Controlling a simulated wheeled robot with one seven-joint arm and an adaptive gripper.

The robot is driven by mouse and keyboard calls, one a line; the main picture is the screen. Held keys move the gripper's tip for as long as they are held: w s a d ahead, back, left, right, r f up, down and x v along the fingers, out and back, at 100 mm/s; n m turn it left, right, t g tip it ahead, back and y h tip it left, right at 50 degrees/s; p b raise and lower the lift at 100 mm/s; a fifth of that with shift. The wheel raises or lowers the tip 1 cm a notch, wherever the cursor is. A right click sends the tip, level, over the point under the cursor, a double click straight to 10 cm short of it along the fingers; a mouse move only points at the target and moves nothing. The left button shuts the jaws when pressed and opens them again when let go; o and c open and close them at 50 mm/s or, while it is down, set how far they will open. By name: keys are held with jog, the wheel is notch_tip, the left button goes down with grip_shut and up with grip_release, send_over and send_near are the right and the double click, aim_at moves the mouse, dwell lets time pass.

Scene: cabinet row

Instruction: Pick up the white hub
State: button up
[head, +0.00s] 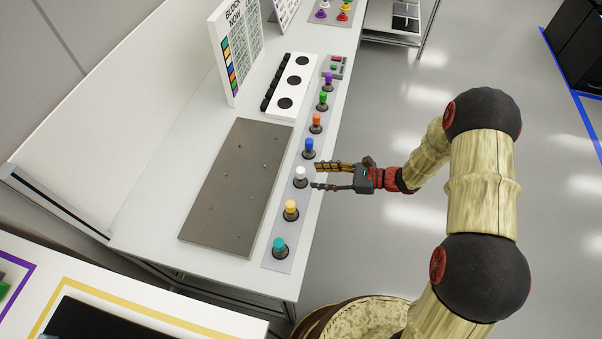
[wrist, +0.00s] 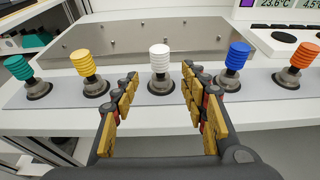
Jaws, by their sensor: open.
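The white hub (head: 300,172) is a small ribbed white cylinder on a grey metal stem with a dark round base. It stands upright in a row of coloured hubs on a grey strip along the table's front edge. In the wrist view the white hub (wrist: 159,58) is ahead, centred between the fingers and beyond their tips. My gripper (head: 318,176) is open and empty, its fingers pointing left at the white hub. In the wrist view the two fingers of my gripper (wrist: 159,82) with yellow pads are spread apart; neither visibly touches the hub.
The blue hub (wrist: 237,56) and yellow hub (wrist: 83,62) flank the white one closely. Orange (wrist: 301,54) and teal (wrist: 18,68) hubs stand further out. A grey metal plate (head: 235,185) lies behind the row. The floor (head: 390,100) beside the table is clear.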

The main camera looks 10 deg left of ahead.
aim_at(300, 175)
jog(key=shift+x, duration=1.15)
jog(key=shift+b+x, duration=1.15)
jog(key=shift+x, duration=1.4)
jog(key=shift+r, duration=0.1)
jog(key=shift+c, duration=0.4)
grip_shut()
